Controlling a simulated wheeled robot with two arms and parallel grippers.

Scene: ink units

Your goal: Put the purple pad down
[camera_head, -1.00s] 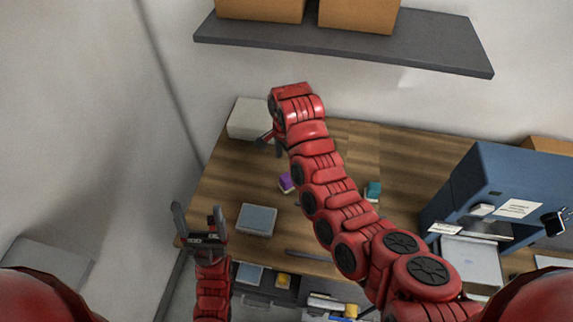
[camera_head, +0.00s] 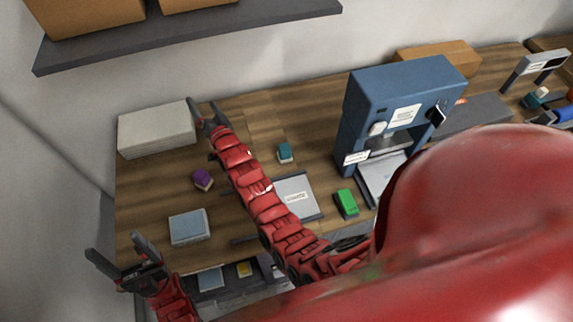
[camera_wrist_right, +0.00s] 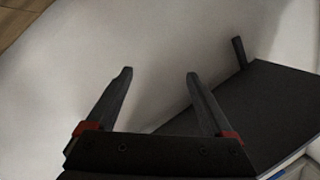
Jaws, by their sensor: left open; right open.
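The purple pad (camera_head: 202,177), a small block with a purple upper part and a paler base, rests on the wooden table, left of my right forearm. Nothing holds it. My right gripper (camera_head: 203,103) is open and empty above the table's back, beside the white box and beyond the pad. In the right wrist view its two fingers (camera_wrist_right: 159,73) are spread with only pale wall between them. My left gripper (camera_head: 114,246) is open and empty at the table's front left corner, left of the grey-blue square case.
The white box (camera_head: 156,130) fills the back left corner. The grey-blue case (camera_head: 188,227) lies in front of the pad. A teal pad (camera_head: 285,153), a labelled grey tray (camera_head: 296,197), a green pad (camera_head: 346,203) and a blue machine (camera_head: 400,95) stand to the right. A shelf (camera_head: 200,32) overhangs the back.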

